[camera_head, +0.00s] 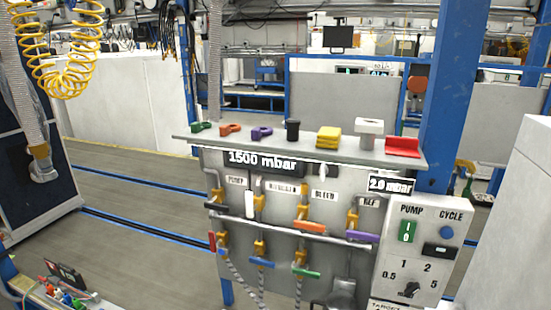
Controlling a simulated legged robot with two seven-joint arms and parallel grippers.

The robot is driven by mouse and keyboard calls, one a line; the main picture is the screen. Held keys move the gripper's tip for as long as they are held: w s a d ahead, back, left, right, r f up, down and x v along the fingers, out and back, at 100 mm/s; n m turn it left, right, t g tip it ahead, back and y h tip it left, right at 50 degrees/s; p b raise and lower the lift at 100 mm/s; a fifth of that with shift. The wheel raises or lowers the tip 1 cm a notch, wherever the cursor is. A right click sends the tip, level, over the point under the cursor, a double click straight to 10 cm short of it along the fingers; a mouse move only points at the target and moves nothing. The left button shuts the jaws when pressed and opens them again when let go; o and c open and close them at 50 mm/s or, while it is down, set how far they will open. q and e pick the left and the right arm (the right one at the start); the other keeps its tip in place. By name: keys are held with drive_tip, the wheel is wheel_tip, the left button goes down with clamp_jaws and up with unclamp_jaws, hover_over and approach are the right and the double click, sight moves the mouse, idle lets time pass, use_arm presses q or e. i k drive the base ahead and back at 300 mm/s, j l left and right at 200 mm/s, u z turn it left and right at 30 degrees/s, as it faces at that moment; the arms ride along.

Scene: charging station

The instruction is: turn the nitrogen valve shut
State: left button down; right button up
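The valve panel (283,215) stands ahead, with a top row of yellow-bodied valves. The valve beside the blurred second label, which appears to read nitrogen (281,187), has a white handle (250,204) that points up and down, in line with its pipe. The black handle (236,209), orange handle (308,226) and purple handle (362,236) in the same row lie roughly crosswise. Neither of my grippers can be made out, and nothing is seen touching the white handle.
Lower valves have a red handle (212,242), blue handle (262,262) and green handle (306,272). A shelf (270,142) with loose coloured parts overhangs the panel. A control box (419,245) is at right. A dark grey shape (340,292) at the bottom is unclear.

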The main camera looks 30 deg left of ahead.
sight(250, 209)
drive_tip(key=u, duration=1.25)
